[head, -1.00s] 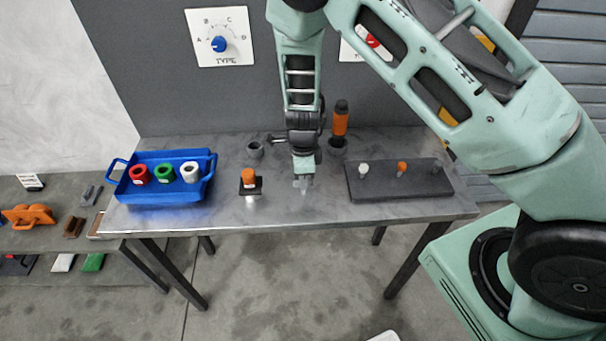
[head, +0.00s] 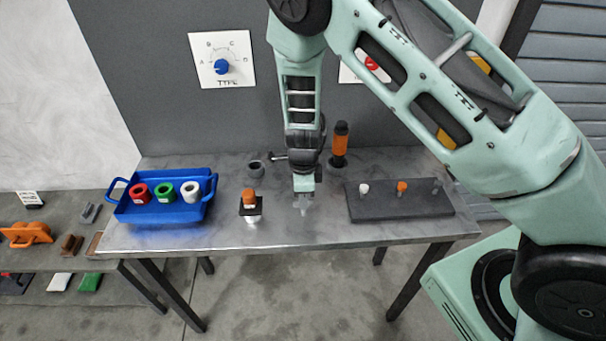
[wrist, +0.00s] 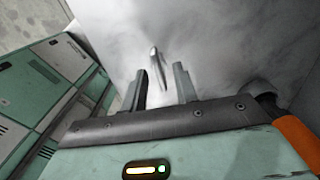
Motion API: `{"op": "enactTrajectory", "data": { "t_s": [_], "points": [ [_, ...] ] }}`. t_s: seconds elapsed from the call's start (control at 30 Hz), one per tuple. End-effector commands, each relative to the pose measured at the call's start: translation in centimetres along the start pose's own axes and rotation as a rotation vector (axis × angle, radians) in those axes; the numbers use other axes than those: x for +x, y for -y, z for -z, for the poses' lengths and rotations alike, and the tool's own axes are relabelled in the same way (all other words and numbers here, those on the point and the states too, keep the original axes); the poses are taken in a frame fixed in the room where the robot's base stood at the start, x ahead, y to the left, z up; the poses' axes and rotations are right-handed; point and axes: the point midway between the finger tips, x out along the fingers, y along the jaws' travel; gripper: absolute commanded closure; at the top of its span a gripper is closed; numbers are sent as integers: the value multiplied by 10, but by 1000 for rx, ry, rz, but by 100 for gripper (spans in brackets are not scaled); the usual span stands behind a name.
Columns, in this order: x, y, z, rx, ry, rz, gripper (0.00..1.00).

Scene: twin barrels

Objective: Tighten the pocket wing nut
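My gripper (head: 303,205) points down over the middle of the steel table, in front of the two dark round holders. In the wrist view its two fingers (wrist: 161,88) are apart with nothing between them. A thin upright metal piece (wrist: 157,66) shows just beyond the fingertips, apart from them; I cannot tell whether it is the wing nut. In the head view the left holder (head: 256,168) looks empty, with a small dark lever-like part (head: 276,156) beside it. An orange-handled tool (head: 340,142) stands upright in the right holder.
A blue tray (head: 125,213) holds red, green and white rings at the left. A small stand with an orange cap (head: 249,195) is left of my gripper. A dark block with several pegs (head: 400,209) lies to the right. A dial panel (head: 240,75) hangs behind.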

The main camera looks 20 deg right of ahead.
Motion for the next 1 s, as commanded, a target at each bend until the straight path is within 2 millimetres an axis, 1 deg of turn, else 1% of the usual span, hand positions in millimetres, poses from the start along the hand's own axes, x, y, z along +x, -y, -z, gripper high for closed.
{"op": "enactTrajectory", "data": {
  "t_s": [0.17, 0.4, 0.6, 0.7, 0.8, 0.9, 1.0],
  "points": [
    [-31, 0, -1, -2, 3, 5, 71],
    [-88, 0, -2, -2, 5, 6, 71],
    [-132, 1, -2, -1, 5, 6, 71],
    [-148, 1, -1, 0, 5, 5, 71],
    [-159, 1, -1, 0, 4, 5, 71],
    [-166, 1, 0, 1, 3, 5, 71],
    [-168, 1, 0, 2, 2, 4, 71]
  ]
}}
